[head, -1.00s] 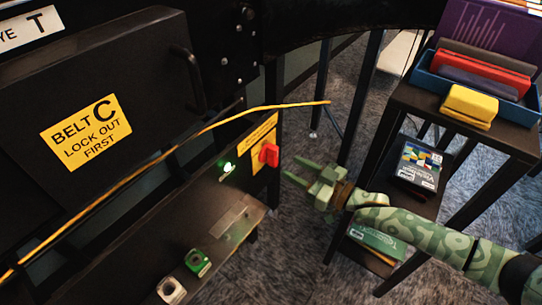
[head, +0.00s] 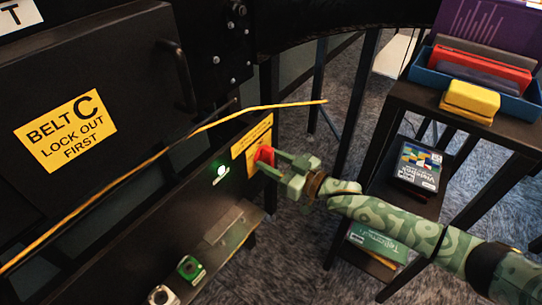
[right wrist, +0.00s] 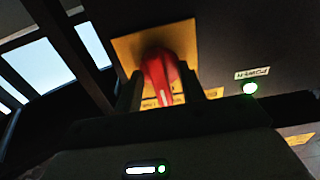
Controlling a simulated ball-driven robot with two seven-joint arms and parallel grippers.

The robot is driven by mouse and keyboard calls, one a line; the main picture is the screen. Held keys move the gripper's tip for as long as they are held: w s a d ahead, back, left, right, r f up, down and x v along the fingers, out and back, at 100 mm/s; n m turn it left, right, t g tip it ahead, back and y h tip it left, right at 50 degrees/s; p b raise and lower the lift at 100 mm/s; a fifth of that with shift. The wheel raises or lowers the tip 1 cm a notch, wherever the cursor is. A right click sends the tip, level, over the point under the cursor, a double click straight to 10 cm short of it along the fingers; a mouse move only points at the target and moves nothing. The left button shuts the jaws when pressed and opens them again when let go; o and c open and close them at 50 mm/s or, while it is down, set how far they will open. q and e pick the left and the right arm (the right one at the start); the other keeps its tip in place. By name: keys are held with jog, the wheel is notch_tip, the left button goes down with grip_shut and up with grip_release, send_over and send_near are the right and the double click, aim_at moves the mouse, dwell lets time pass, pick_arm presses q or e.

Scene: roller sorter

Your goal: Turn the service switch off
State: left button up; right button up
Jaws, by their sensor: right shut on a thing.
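The service switch is a red handle (head: 264,155) on a yellow plate (head: 252,138) on the dark machine panel. In the right wrist view the red handle (right wrist: 162,80) stands between my two fingers, its white mark pointing down the picture. My right gripper (head: 272,164) is at the switch, its jaws shut on the red handle. It also shows in the right wrist view (right wrist: 168,92). My left gripper is not in view.
A yellow cable (head: 200,130) runs across the panel above the switch. A shelf stand (head: 400,95) with a blue tray (head: 428,73), a yellow block (head: 470,98) and boxes stands at right. A ledge (head: 215,240) with buttons juts out below the light.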

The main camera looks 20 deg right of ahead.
jog(key=shift+w+a+r, duration=0.1)
jog(key=shift+w+r, duration=0.15)
jog(key=shift+r, duration=0.25)
grip_shut()
jog(key=n, duration=0.2)
jog(key=shift+r+n, duration=0.1)
jog(key=shift+n, duration=0.2)
jog(key=n, duration=0.3)
jog(key=shift+p, duration=0.3)
jog(key=n, duration=0.3)
jog(key=shift+n, duration=0.4)
jog(key=n, duration=0.4)
jog(key=shift+f+b, duration=0.2)
jog(key=shift+b, duration=0.1)
jog(key=n, duration=0.3)
jog(key=shift+f, duration=0.1)
jog(key=n, duration=0.3)
jog(key=shift+b, duration=0.4)
jog(key=o, duration=0.7)
grip_release()
jog(key=shift+s+d, duration=0.25)
jog(key=shift+s, duration=0.05)
jog(key=shift+s+p, duration=0.2)
jog(key=shift+p, duration=0.15)
jog(key=shift+s+d+f, duration=0.1)
jog(key=shift+s+f, duration=0.05)
jog(key=shift+s, duration=0.05)
jog(key=shift+p+v, duration=0.5)
jog(key=shift+v, duration=1.9)
